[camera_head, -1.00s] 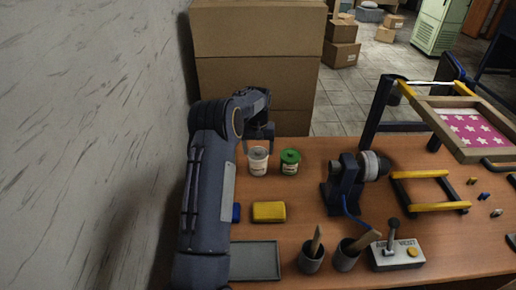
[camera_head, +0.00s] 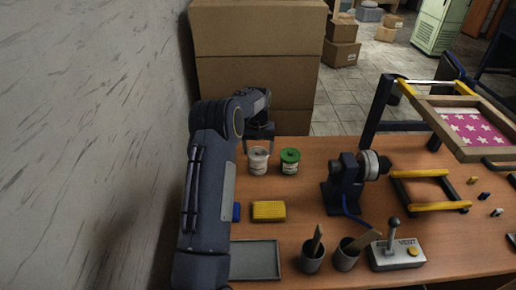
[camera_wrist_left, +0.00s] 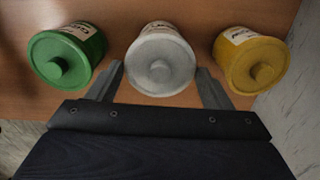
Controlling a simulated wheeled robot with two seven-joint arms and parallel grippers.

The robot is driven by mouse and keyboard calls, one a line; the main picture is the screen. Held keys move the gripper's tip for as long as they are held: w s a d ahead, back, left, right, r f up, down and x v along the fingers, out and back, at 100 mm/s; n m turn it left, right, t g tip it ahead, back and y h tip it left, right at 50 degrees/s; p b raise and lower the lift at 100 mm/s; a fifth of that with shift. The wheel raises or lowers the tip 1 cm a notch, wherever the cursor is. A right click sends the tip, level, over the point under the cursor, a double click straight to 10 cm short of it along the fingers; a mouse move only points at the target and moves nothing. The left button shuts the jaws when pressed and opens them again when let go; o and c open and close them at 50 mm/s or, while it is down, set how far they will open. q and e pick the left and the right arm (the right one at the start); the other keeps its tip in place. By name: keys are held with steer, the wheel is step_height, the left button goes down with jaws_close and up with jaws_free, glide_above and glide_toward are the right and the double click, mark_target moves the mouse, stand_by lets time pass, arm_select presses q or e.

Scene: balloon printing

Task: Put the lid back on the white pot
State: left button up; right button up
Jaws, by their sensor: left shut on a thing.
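The white pot (camera_head: 258,162) stands on the brown table at the back left, beside the green pot. My left gripper (camera_head: 259,146) is right at the top of the white pot, pointing down. The lid is lined up over the white pot (camera_wrist_left: 163,28). I cannot tell whether it rests fully on the rim. My right gripper is not in view.
The green pot (camera_head: 289,162) and a yellow pot (camera_wrist_left: 250,58) stand close on either side, both lidded. A yellow sponge-like block (camera_head: 269,211), a grey tray (camera_head: 256,260) and two grey cups (camera_head: 312,259) lie nearer. The wall (camera_head: 90,140) is close on the left.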

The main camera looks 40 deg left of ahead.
arm_select(q)
steer(key=o, duration=1)
steer(key=shift+o, duration=0.3)
steer(key=shift+r+p, duration=1.65)
steer(key=shift+r, duration=1.9)
steer(key=shift+c, duration=0.4)
jaws_close()
